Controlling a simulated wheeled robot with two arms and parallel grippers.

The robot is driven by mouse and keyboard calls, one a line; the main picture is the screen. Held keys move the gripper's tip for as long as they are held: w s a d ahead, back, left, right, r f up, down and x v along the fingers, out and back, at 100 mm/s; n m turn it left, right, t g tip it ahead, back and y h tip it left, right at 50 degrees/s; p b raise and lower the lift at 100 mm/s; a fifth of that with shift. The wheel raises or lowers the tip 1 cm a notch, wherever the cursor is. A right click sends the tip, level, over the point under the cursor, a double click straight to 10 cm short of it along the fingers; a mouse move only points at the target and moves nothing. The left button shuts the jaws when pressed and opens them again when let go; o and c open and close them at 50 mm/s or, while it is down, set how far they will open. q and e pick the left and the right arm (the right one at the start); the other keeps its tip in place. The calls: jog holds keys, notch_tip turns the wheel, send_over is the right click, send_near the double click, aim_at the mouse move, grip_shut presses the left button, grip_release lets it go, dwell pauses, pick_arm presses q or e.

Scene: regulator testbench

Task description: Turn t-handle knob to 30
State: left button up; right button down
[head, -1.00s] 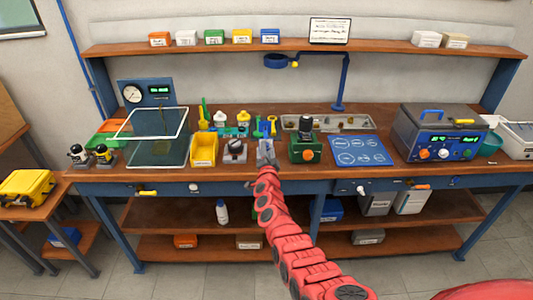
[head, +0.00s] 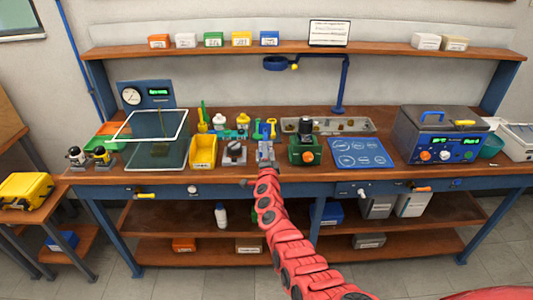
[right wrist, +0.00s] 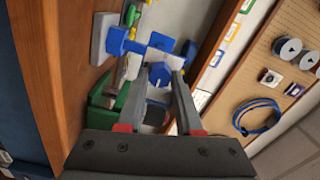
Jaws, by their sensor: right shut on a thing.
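My right gripper (head: 266,153) is at the front middle of the bench, between the grey-based knob unit and the green-based unit. In the right wrist view, its two fingers (right wrist: 170,76) are shut on a blue T-handle knob (right wrist: 158,76). No scale or pointer can be read, so the knob's setting cannot be told. In the head view the gripper mostly hides the knob. My left gripper is not in view.
A green unit with a black top and orange knob (head: 305,148) stands close to the right. A grey unit with a black knob (head: 234,152) and a yellow bin (head: 203,150) are on the left. A blue mat (head: 358,153) lies farther right.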

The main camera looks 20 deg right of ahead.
jog(key=c, duration=0.6)
grip_release()
jog(key=shift+o, duration=0.2)
jog(key=shift+s+a, duration=0.1)
jog(key=p+v, duration=0.3)
jog(key=v, duration=1.4)
jog(key=shift+s, duration=0.1)
